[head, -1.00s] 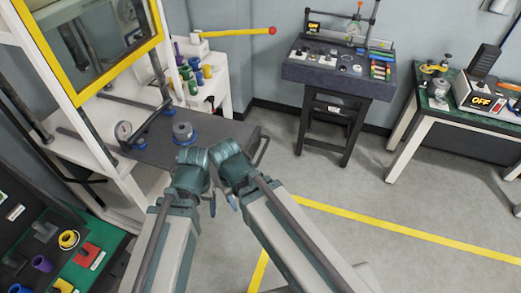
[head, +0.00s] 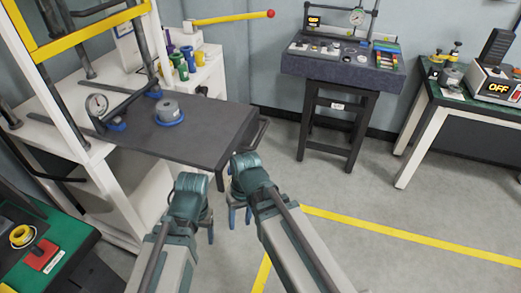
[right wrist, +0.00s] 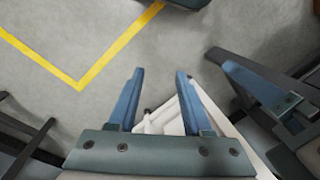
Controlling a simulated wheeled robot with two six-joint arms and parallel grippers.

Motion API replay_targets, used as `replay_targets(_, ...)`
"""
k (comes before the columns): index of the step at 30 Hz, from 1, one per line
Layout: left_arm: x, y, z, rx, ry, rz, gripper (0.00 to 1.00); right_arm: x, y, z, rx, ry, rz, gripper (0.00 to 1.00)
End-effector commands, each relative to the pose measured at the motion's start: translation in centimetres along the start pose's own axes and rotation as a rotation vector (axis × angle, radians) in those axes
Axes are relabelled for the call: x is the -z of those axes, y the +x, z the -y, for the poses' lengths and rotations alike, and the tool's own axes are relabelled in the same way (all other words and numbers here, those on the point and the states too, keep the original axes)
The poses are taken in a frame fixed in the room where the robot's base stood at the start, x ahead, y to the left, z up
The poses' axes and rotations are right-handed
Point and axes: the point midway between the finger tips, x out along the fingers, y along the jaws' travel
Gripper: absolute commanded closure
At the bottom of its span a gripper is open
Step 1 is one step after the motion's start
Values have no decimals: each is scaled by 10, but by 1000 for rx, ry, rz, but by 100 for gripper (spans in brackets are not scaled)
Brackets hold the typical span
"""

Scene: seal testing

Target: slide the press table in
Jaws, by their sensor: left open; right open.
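The press table (head: 205,135) is a dark grey plate that sticks out of the white press frame, with a dark bar handle (head: 262,132) on its right end. A grey cylindrical fixture with a blue ring (head: 170,110) sits on it. My left gripper (head: 190,226) is below and in front of the table's front edge, pointing down, open and empty. My right gripper (head: 240,216) is below the handle in the picture, apart from it.
The yellow-edged guard (head: 90,35) is above. A green bench with coloured parts (head: 50,262) is at lower left. A dark instrument stand (head: 340,75) and another bench (head: 455,105) stand behind. The floor at right is clear, with yellow lines.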

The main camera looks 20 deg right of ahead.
Motion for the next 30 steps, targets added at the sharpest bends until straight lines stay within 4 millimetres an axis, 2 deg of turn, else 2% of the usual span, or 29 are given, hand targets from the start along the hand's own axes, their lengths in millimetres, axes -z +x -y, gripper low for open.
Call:
replay_targets(1, 1, 11, -1, 0, 0, 0, 28, 10, 7, -9, 60, 43, -9, 50)
replay_targets(4, 1, 12, -1, 0, 0, 0, 28, 22, 0, -17, 180, 109, -31, 50)
replay_targets(11, 1, 12, -1, 0, 0, 0, 28, 51, -32, -46, 449, 257, -116, 50)
replay_targets(17, 1, 12, -1, 0, 0, 0, 28, 74, -73, -86, 681, 373, -227, 50)
replay_targets(21, 1, 12, -1, 0, 0, 0, 28, 85, -108, -122, 837, 444, -325, 50)
replay_targets(30, 1, 12, -1, 0, 0, 0, 28, 87, -175, -198, 1089, 540, -528, 50)
